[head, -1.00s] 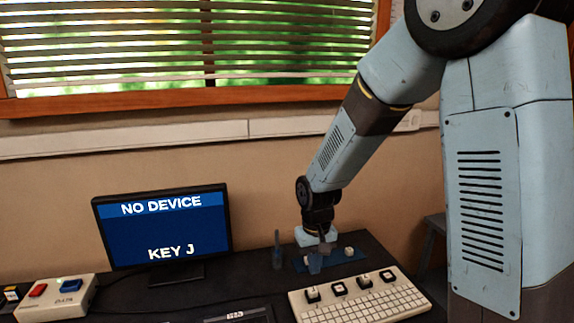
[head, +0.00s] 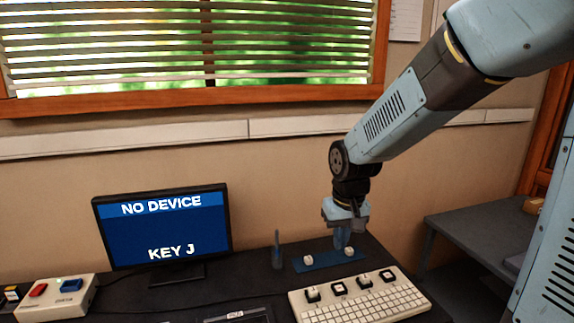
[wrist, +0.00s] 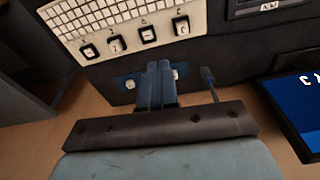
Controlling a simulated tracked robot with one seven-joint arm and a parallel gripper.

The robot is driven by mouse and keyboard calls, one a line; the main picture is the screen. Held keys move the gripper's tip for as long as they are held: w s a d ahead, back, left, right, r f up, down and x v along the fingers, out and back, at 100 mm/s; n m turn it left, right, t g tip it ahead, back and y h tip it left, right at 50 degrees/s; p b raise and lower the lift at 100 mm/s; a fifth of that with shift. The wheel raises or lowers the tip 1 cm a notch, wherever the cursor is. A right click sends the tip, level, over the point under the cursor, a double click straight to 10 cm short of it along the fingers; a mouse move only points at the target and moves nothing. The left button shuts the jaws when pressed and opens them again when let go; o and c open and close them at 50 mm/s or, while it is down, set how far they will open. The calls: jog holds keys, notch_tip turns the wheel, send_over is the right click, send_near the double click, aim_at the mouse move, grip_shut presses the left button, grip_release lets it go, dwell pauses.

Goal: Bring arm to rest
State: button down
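My gripper (head: 342,238) hangs from the arm above the back of the dark desk, pointing down. Its two blue fingers (wrist: 156,86) are together in the wrist view, with nothing visible between them. Below and behind them lies a blue strip (head: 328,262) with two small white keycaps, a left one (head: 308,260) and a right one (head: 349,252). The fingers are above the strip, apart from the keycaps as far as I can see. The cream keyboard (head: 365,304), with several larger black-edged keys along its back, is in front of the strip.
A monitor (head: 163,229) reads "NO DEVICE" and "KEY J". A thin upright blue-grey tool (head: 277,252) stands left of the strip. A cream box (head: 60,303) with red and blue buttons is at the far left. A grey side table (head: 475,232) is at the right.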

jog(key=s+d+r+m+t, duration=0.2)
jog(key=s+d+r+t, duration=0.2)
jog(key=s+d+r, duration=0.7)
jog(key=s+r, duration=0.2)
jog(key=s, duration=0.2)
jog(key=shift+r, duration=0.35)
